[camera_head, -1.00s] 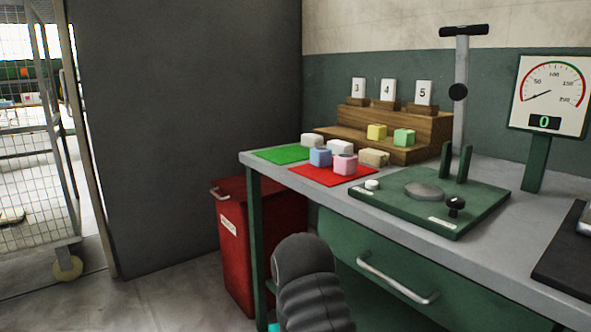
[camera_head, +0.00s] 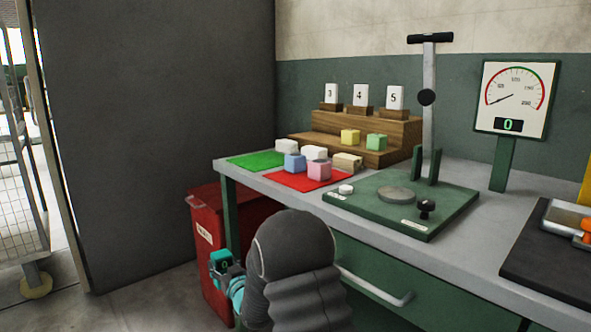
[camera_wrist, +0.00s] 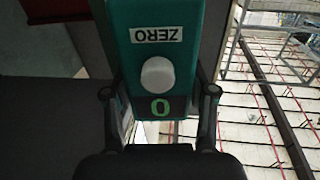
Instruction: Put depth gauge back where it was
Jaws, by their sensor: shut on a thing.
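The depth gauge (camera_wrist: 160,75) is a teal body with a ZERO label, a round white button and a small display reading 0. My gripper (camera_wrist: 160,110) is shut on it, with a dark finger on each side in the wrist view. In the head view, the gauge (camera_head: 222,264) shows at lower left beside my dark arm, in front of the red bin and off the bench. The arm hides part of the gauge and the gripper there. The far end of the gauge is cut off in the wrist view.
The grey bench (camera_head: 300,197) carries a green press (camera_head: 400,212), a dial display (camera_head: 512,98), a wooden stand (camera_head: 375,135), foam blocks on green and red mats (camera_head: 305,182), and a black mat (camera_head: 550,260) with a silver-and-orange item (camera_head: 575,222). A red bin (camera_head: 208,250) stands at left.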

